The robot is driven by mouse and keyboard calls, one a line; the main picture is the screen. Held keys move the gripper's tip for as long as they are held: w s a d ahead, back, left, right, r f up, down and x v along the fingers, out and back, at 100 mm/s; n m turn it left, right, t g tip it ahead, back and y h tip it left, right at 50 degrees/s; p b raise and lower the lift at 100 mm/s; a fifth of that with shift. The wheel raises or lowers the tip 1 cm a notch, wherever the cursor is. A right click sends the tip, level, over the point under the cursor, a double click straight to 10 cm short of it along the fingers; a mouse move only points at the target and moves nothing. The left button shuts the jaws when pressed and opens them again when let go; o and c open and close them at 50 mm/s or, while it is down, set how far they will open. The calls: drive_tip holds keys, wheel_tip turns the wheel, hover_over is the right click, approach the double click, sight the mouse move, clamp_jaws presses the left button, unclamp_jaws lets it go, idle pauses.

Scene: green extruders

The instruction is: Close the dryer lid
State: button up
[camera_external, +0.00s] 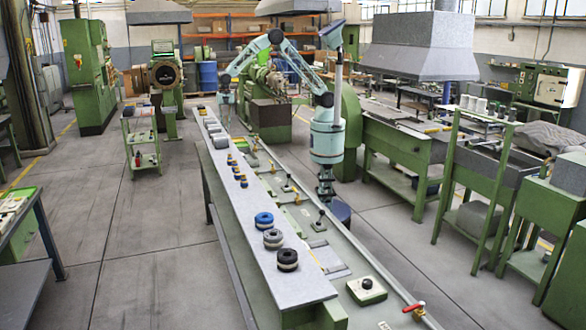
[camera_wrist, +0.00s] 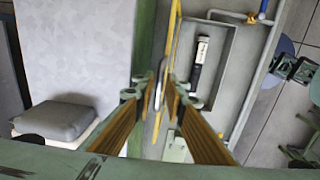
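My gripper (camera_external: 226,97) hangs over the far part of the long grey table in the external view. In the wrist view my gripper (camera_wrist: 161,88) shows two brown-padded fingers with a narrow gap between them. A thin pale ring-like piece (camera_wrist: 160,82) appears between the fingertips; I cannot tell whether they touch it. Nothing is clearly held. I cannot make out with certainty which thing is the dryer or its lid. A yellow bar (camera_wrist: 172,40) runs just beyond the fingertips.
The long table (camera_external: 262,275) carries blue (camera_external: 264,220), grey (camera_external: 273,238) and black (camera_external: 287,257) round pieces. A grey rounded block (camera_wrist: 55,120) lies left of the fingers. A black-and-white part (camera_wrist: 200,62) sits in a recess to the right. Open floor (camera_external: 140,270) is left.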

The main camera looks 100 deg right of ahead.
drive_tip(key=shift+c, duration=0.5)
clamp_jaws()
drive_tip(key=shift+s+d+b, duration=0.1)
drive_tip(key=shift+s+b, duration=0.1)
drive_tip(key=shift+b, duration=0.15)
